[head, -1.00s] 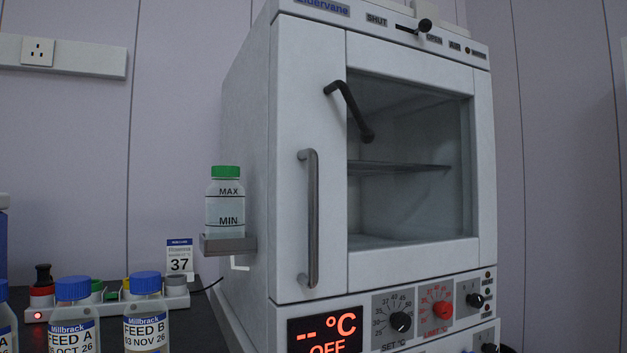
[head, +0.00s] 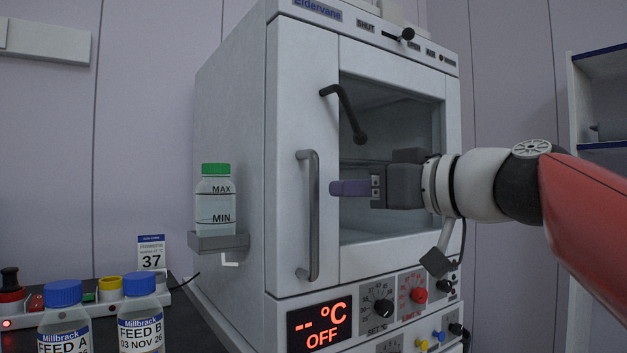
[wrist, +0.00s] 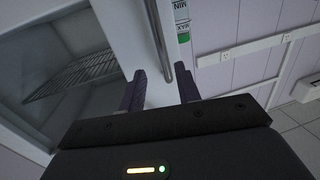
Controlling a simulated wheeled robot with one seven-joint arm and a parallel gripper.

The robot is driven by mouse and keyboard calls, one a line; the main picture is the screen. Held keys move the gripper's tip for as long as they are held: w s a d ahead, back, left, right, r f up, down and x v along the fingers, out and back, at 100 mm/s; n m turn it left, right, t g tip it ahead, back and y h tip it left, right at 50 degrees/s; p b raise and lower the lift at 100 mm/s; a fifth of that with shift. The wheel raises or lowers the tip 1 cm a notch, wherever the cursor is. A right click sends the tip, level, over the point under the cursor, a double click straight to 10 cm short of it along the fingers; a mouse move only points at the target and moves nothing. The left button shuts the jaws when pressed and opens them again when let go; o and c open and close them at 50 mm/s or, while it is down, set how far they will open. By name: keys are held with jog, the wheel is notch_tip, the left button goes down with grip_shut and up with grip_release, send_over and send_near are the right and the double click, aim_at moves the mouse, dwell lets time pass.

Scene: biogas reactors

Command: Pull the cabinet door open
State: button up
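The white cabinet's door (head: 303,70) is closed, with a window in it. Its vertical grey bar handle (head: 313,225) is on the left part of the door. My gripper (head: 333,188) is in front of the door, just right of the handle in the head view, its purple fingers pointing left. In the wrist view the two fingers (wrist: 160,82) are spread apart with nothing between their tips, and the handle (wrist: 160,45) appears beyond them, lined up with the gap. Contact with the handle does not show. A black bent lever (head: 345,112) sits on the door above the gripper.
A green-capped bottle (head: 215,205) stands on a small side shelf (head: 218,243) left of the cabinet. Feed bottles (head: 141,325) stand on the dark bench at lower left. Knobs (head: 383,308) and an orange "OFF" display (head: 320,325) are below the door. A shelf unit (head: 585,110) stands at right.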

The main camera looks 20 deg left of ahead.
aim_at(318, 180)
jog(key=shift+y, duration=0.3)
jog(key=p+x, duration=0.1)
jog(key=x, duration=0.2)
jog(key=r+p+x, duration=0.1)
jog(key=x, duration=0.3)
jog(key=shift+s+r, duration=0.15)
jog(key=shift+s, duration=0.05)
jog(key=shift+w+a, duration=0.35)
jog(key=shift+a, duration=0.3)
grip_shut()
